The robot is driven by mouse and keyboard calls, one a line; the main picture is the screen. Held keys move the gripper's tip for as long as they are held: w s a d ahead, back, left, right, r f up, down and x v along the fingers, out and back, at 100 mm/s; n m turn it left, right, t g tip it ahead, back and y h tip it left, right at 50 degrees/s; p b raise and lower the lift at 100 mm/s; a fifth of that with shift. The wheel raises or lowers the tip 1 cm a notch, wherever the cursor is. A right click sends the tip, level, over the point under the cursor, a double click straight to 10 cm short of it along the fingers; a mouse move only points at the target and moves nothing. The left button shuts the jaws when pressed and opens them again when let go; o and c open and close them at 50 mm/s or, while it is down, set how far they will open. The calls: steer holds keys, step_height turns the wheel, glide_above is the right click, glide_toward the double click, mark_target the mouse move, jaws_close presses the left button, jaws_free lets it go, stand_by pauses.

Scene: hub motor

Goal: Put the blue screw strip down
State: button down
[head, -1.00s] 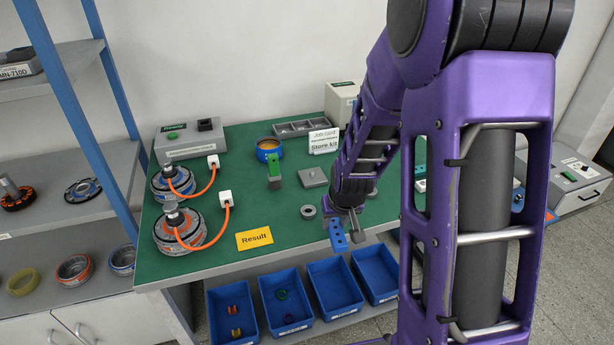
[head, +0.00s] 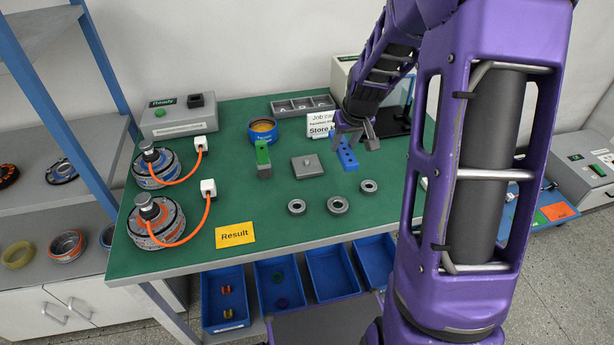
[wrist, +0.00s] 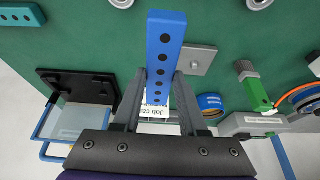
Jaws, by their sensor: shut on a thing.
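The blue screw strip (head: 347,158) is a flat bar with a row of dark holes. My gripper (head: 354,137) is shut on it, over the right part of the green bench top. In the wrist view the strip (wrist: 164,45) runs between my two fingers (wrist: 160,82) and sticks out well past their tips. I cannot tell whether the strip touches the bench. The grey block with a knob (head: 304,166) lies just left of the strip in the head view. The strip's far end is partly hidden behind my gripper.
Several grey rings, one of them (head: 337,205), lie in front of the strip. A job card (head: 320,125) and a grey divided tray (head: 302,106) are behind. A black stand (head: 395,120) is to the right. The bench's front middle (head: 290,235) is clear.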

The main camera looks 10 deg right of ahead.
mark_target(339, 176)
steer(key=shift+w+d, duration=0.2)
steer(key=shift+w, duration=0.05)
steer(key=shift+w+f, duration=0.1)
steer(key=shift+f, duration=0.15)
step_height(339, 176, down, 9)
steer(key=shift+f+b, duration=0.1)
steer(key=shift+b, duration=0.4)
steer(key=shift+f, duration=0.1)
steer(key=shift+c, duration=2.2)
jaws_free()
